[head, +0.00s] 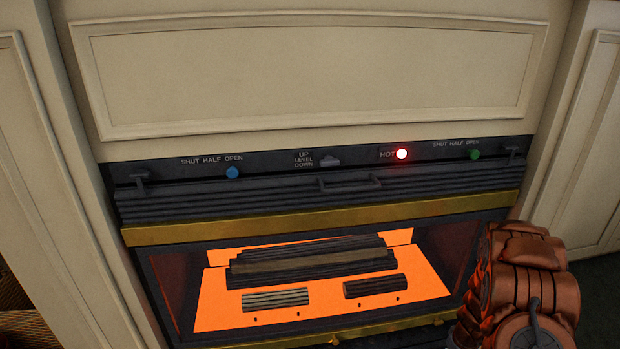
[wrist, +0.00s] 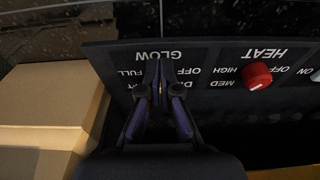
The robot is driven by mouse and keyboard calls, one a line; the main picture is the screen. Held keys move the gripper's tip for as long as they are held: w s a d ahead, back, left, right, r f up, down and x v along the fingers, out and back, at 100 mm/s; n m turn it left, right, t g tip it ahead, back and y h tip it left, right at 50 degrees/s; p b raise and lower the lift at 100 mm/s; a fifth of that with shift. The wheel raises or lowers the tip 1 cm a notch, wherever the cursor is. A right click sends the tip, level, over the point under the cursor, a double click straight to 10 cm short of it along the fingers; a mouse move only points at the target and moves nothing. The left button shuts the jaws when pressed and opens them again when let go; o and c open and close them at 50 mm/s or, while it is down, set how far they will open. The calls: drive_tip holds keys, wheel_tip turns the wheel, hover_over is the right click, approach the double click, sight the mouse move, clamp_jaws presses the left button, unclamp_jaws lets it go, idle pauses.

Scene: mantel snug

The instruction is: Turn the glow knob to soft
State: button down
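In the wrist view, the panel (wrist: 215,100) shows upside down, with a dial marked GLOW. The words FULL and OFF are readable by this dial, and another label is partly covered. My gripper (wrist: 158,70) is in front of the GLOW dial, its dark fingers drawn together at the tips. The glow knob is hidden behind the fingers, so its setting and any contact cannot be told. A small yellow glint shows between the fingers. The word soft is not visible. In the head view my arm is at the lower right, and my gripper is out of sight.
A red HEAT knob (wrist: 257,76) is close beside the GLOW dial. A tan box-like block (wrist: 50,105) stands at the left of the wrist view. The head view shows a lit fireplace (head: 215,300), a blue knob (head: 232,172), a green knob (head: 474,154) and a red HOT lamp (head: 401,154).

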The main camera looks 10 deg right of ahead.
drive_tip(key=shift+s+r, duration=0.1)
drive_tip(key=shift+s, duration=0.2)
drive_tip(key=shift+r, duration=0.25)
drive_tip(key=shift+w+r+p, duration=0.2)
drive_tip(key=shift+r+p, duration=0.8)
drive_tip(key=shift+r, duration=0.35)
drive_tip(key=shift+w+r+p, duration=0.15)
drive_tip(key=shift+r+p, duration=0.8)
drive_tip(key=shift+r, duration=0.4)
